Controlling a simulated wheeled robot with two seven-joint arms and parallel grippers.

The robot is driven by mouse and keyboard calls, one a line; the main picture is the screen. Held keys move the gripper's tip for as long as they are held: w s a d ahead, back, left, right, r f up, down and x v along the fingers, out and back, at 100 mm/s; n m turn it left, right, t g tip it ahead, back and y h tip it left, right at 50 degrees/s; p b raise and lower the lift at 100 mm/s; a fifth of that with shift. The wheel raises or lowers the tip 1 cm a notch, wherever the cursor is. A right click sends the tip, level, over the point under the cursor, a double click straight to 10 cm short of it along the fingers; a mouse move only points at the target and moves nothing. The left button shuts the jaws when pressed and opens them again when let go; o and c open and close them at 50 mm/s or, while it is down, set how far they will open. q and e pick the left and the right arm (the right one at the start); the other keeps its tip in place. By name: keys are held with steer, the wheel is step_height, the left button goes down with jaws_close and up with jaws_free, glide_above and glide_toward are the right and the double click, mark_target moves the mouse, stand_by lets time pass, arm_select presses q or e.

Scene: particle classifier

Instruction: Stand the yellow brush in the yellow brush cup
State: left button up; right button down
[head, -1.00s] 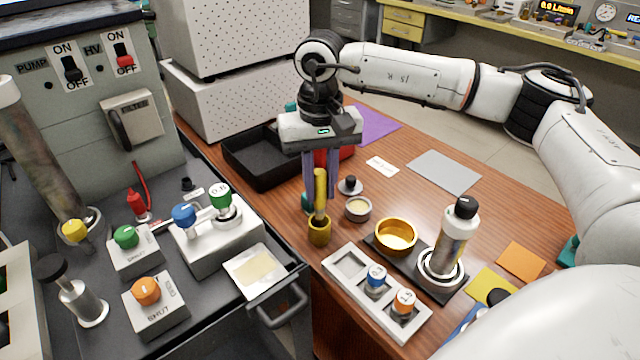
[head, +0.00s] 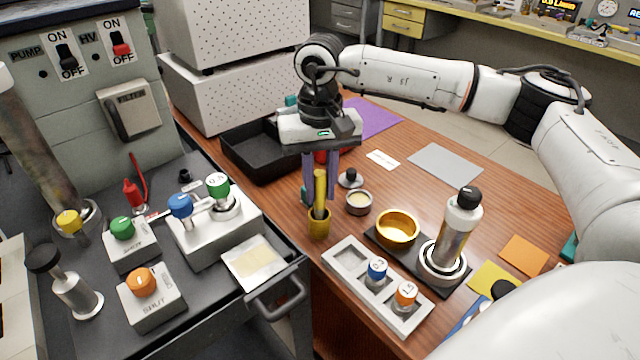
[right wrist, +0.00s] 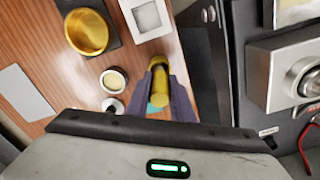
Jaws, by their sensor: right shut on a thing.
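The yellow brush (head: 320,187) is upright, with a slight tilt, between the fingers of my right gripper (head: 320,195). Its lower end is inside the mouth of the yellow brush cup (head: 319,226), which stands on the wooden table near its left edge. The cup hides that end, so I cannot tell how deep it sits. In the right wrist view, the brush (right wrist: 160,84) shows between the two purple fingers, and the cup (right wrist: 157,61) is just beyond it. My right gripper is shut on the brush. My left gripper is not in view.
A small round dish (head: 359,203) and a black-knobbed weight (head: 350,179) stand close right of the cup. A golden bowl (head: 397,229) and a white tray (head: 345,259) with capped vials lie nearer. The black bin (head: 250,160) is behind left; the cart's handle (head: 283,300) is front left.

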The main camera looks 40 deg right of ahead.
mark_target(320, 208)
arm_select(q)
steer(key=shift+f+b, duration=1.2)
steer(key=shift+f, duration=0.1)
arm_select(e)
steer(key=shift+f, duration=1.85)
steer(key=c, duration=1.5)
jaws_free()
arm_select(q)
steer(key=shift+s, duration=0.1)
arm_select(e)
steer(key=shift+o, duration=0.2)
steer(key=shift+w+r, duration=0.1)
steer(key=shift+r, duration=0.8)
step_height(320, 208, up, 8)
steer(key=shift+r+p, duration=0.25)
steer(key=shift+p, duration=0.1)
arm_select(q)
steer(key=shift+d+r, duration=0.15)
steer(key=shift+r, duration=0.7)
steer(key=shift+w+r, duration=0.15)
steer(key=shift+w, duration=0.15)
